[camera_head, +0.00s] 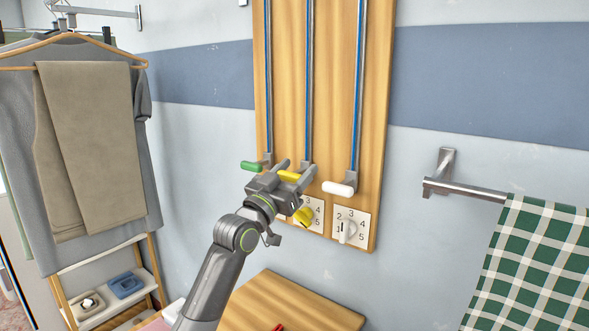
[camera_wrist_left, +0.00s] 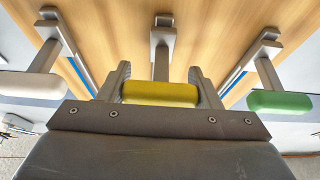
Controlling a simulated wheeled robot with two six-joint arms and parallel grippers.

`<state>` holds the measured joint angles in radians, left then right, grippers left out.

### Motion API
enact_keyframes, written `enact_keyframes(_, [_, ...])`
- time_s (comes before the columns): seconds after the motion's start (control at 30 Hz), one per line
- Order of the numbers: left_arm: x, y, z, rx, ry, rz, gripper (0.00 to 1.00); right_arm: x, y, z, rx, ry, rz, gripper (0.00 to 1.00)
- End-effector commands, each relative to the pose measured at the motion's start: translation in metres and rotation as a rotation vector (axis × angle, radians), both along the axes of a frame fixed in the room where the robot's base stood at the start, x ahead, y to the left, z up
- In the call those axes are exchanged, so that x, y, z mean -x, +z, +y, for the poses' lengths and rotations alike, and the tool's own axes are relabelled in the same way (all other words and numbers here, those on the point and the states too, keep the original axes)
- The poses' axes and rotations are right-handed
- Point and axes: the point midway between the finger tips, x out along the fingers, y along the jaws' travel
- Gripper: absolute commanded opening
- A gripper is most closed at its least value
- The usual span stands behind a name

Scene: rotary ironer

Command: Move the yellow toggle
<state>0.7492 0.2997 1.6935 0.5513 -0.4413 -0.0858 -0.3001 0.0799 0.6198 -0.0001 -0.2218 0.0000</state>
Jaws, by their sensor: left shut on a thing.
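The yellow toggle (camera_head: 290,177) is a rounded yellow bar on a grey stem, at the bottom of the middle vertical rail on a wooden wall board. My left gripper (camera_head: 296,169) reaches up to it from below and is shut on it. In the left wrist view the yellow toggle (camera_wrist_left: 160,94) lies crosswise between the two grey fingers (camera_wrist_left: 159,84), with its stem behind it. The gripper hides part of the toggle in the head view. My right gripper is not in view.
A green toggle (camera_head: 251,166) sits left and a white toggle (camera_head: 339,188) right, both close to the gripper. Below are a yellow dial knob (camera_head: 303,217) and a white dial knob (camera_head: 348,230) on numbered plates. A towel bar (camera_head: 465,190) projects at right. Clothes (camera_head: 95,140) hang at left.

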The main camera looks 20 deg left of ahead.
Motion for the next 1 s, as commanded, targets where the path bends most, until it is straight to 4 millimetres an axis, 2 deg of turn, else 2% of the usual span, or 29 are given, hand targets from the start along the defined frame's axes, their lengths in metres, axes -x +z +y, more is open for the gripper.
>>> enact_keyframes(0.03, [-0.0010,-0.0084,0.0001,0.001,-0.001,0.013,0.17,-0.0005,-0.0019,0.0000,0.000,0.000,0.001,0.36])
enact_keyframes(0.37, [-0.0012,-0.0100,0.0000,0.000,0.000,0.016,0.17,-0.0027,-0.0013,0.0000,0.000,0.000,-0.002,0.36])
enact_keyframes(0.4, [-0.0012,-0.0101,0.0000,0.000,0.000,0.016,0.59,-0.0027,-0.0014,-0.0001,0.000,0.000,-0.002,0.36])
enact_keyframes(0.57, [-0.0008,-0.0078,0.0000,0.000,0.000,0.010,0.80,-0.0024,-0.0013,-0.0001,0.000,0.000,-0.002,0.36])
enact_keyframes(0.87, [0.0005,-0.0052,0.0005,-0.001,0.001,0.004,0.80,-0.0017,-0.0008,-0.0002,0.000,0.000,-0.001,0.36])
enact_keyframes(1.0, [0.0086,-0.0088,0.0039,-0.002,0.002,0.002,0.80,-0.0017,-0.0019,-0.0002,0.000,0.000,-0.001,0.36])
